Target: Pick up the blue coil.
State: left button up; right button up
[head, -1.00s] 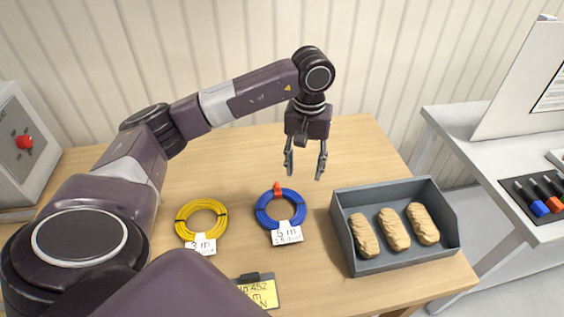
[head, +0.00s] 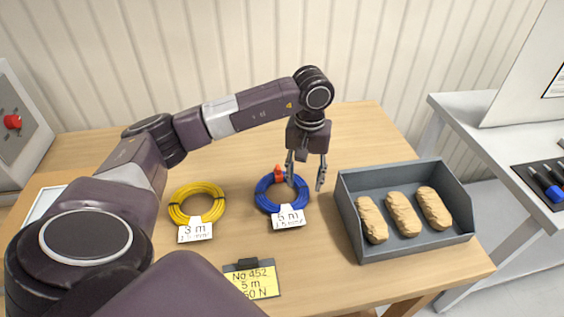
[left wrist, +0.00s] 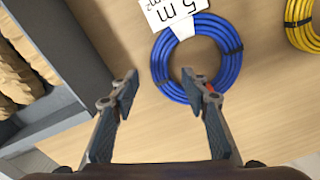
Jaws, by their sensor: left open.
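The blue coil (head: 264,199) lies flat on the wooden table, with a white "5 m" tag on its front and a red clip at its back. It also shows in the left wrist view (left wrist: 233,62). My left gripper (head: 305,186) is open, pointing down, above the table at the coil's right side. In the left wrist view, one finger of the left gripper (left wrist: 163,92) overlaps the coil's rim and the other is over bare table beside it. My right gripper is not in view.
A yellow coil (head: 180,214) with a "3 m" tag lies left of the blue one. A grey tray (head: 352,222) with 3 tan wrapped items stands to the right. A clipboard with a yellow note (head: 262,284) lies in front. A grey box with a red knob (head: 12,122) is far left.

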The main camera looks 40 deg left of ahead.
aim_at(304, 194)
pick_arm(q)
notch_tip(304, 194, down, 4)
jog(key=shift+s+d+f+p, duration=0.1)
jog(key=shift+f+p, duration=0.05)
jog(key=shift+p, duration=0.75)
jog(key=shift+f, duration=0.35)
jog(key=shift+c, duration=0.7)
jog(key=shift+c, duration=1.2)
grip_shut()
jog(key=shift+r, duration=0.1)
